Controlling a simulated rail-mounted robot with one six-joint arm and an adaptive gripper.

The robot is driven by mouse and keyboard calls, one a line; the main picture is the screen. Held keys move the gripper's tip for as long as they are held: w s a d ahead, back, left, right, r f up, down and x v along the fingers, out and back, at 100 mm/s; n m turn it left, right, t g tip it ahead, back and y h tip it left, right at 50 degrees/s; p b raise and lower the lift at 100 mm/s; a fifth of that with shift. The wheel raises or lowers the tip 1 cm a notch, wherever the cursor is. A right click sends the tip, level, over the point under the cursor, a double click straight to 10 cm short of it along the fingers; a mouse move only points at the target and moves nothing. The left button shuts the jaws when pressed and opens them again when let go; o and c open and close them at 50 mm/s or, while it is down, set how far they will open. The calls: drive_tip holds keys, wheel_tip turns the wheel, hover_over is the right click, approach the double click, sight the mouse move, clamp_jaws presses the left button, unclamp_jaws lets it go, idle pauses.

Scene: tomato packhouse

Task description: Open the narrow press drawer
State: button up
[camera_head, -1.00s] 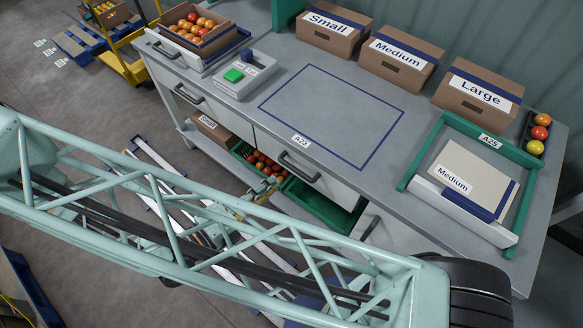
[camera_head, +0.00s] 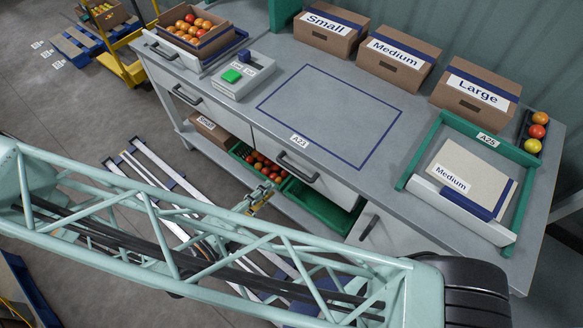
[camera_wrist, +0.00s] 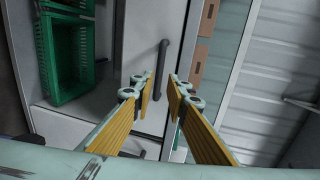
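The workbench front has several drawers with dark bar handles. No readable label marks one as the narrow press drawer. A white drawer front (camera_head: 330,187) below the A23 mark is shut, with a bar handle (camera_head: 297,166). Another shut drawer (camera_head: 215,110) lies left of it. My gripper (camera_head: 258,200) is in front of the bench, below and left of the A23 drawer's handle. In the wrist view my gripper (camera_wrist: 161,82) is open and empty, its yellow-padded fingers apart. A dark handle (camera_wrist: 163,62) on a pale front shows beyond and between the fingertips, apparently not gripped.
Green crates (camera_head: 322,207) stand on the shelf below, one holding tomatoes. A cabinet front with an upright handle (camera_head: 370,228) is at the right. On the bench are a green-button unit (camera_head: 243,78), cardboard boxes (camera_head: 395,62) and a green-framed station (camera_head: 430,140).

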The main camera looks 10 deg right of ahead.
sight(291, 167)
drive_tip(key=shift+b+x, duration=0.75)
drive_tip(key=shift+x, duration=5.8)
drive_tip(key=shift+c, duration=0.7)
clamp_jaws()
